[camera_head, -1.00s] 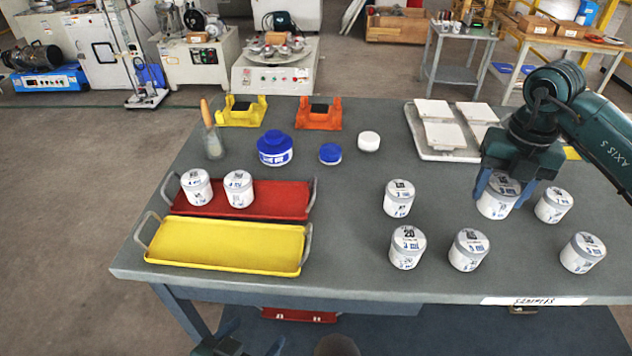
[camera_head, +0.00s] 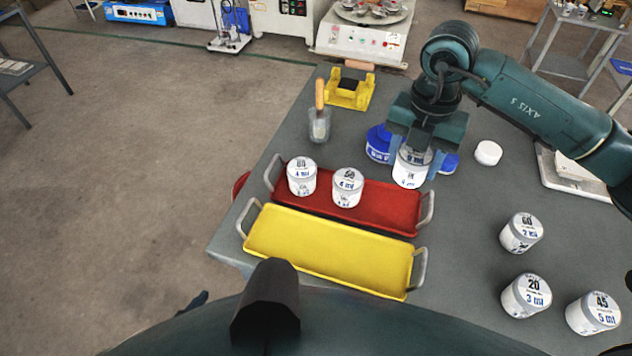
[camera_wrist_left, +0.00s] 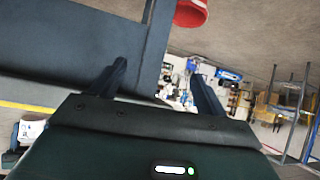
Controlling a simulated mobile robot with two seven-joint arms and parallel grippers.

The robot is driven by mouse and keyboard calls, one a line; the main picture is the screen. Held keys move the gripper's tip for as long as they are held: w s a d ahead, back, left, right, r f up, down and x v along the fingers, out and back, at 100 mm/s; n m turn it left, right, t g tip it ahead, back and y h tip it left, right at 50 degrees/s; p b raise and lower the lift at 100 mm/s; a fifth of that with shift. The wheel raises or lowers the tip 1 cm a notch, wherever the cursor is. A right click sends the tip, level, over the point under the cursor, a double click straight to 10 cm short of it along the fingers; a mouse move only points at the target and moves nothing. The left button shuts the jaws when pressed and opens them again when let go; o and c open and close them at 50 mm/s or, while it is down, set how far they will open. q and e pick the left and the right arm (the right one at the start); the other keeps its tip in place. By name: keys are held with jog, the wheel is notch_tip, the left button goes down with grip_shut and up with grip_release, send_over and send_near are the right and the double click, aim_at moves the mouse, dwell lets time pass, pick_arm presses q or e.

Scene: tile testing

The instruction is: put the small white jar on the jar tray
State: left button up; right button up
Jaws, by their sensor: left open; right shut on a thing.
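My right gripper (camera_head: 413,168) is shut on a white jar (camera_head: 411,173) with printed markings on its lid. It holds the jar upright near the back right part of the red tray (camera_head: 385,208); whether the jar touches anything below is not clear. Two similar white jars stand upright on the red tray, one at the left (camera_head: 301,177) and one nearer the middle (camera_head: 347,188). The yellow tray (camera_head: 330,251) in front is empty. My left gripper (camera_wrist_left: 157,75) is open and empty in the left wrist view, beside a dark table-like surface.
Blue-lidded containers (camera_head: 378,143) stand behind the held jar, partly hidden. A plain white round piece (camera_head: 488,153) lies right of them. Three white jars, including one at the front right (camera_head: 593,313), stand right of the trays. A yellow stand (camera_head: 349,92) and handled tool (camera_head: 320,120) are behind.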

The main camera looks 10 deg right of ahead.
jog(key=shift+w+a, duration=0.2)
jog(key=shift+a, duration=0.3)
notch_tip(320, 180, down, 10)
jog(key=shift+r+p, duration=0.1)
jog(key=shift+p, duration=0.6)
jog(key=shift+f, duration=0.3)
jog(key=o, duration=1)
jog(key=shift+r, duration=0.1)
jog(key=shift+o, duration=0.2)
notch_tip(320, 180, up, 12)
jog(key=shift+r+b, duration=0.2)
jog(key=shift+b, duration=0.7)
